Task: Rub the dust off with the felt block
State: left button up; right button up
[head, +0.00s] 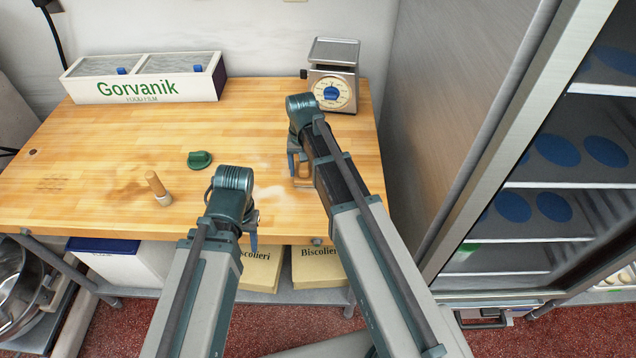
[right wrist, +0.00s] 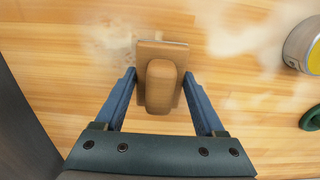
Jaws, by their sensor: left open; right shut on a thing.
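The felt block (right wrist: 177,50) has a flat tan base and a rounded wooden grip (right wrist: 161,85). My right gripper (right wrist: 162,92) is shut on it, a finger on each side. In the head view the right gripper (head: 298,168) is over the right part of the wooden table, with the block (head: 303,177) partly hidden by the arm. Pale dust (right wrist: 245,38) lies on the wood beside the block in the wrist view; a whitish patch (head: 272,192) shows left of the gripper in the head view. My left gripper (head: 252,228) is open and empty at the table's front edge.
A glass-fronted fridge (head: 540,190) stands on the right.

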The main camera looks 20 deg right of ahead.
dwell(0.4)
jog(key=shift+s+d, duration=0.3)
jog(key=shift+d, duration=0.7)
jog(key=shift+s+d, duration=0.25)
jog(key=shift+d, duration=0.7)
jog(key=shift+f, duration=0.3)
jog(key=shift+f+b, duration=0.45)
jog(key=shift+b, duration=0.3)
jog(key=shift+r, duration=0.1)
jog(key=shift+s+d, duration=0.2)
jog(key=shift+d, duration=0.4)
jog(key=shift+s+d, duration=0.15)
jog(key=shift+d, duration=0.4)
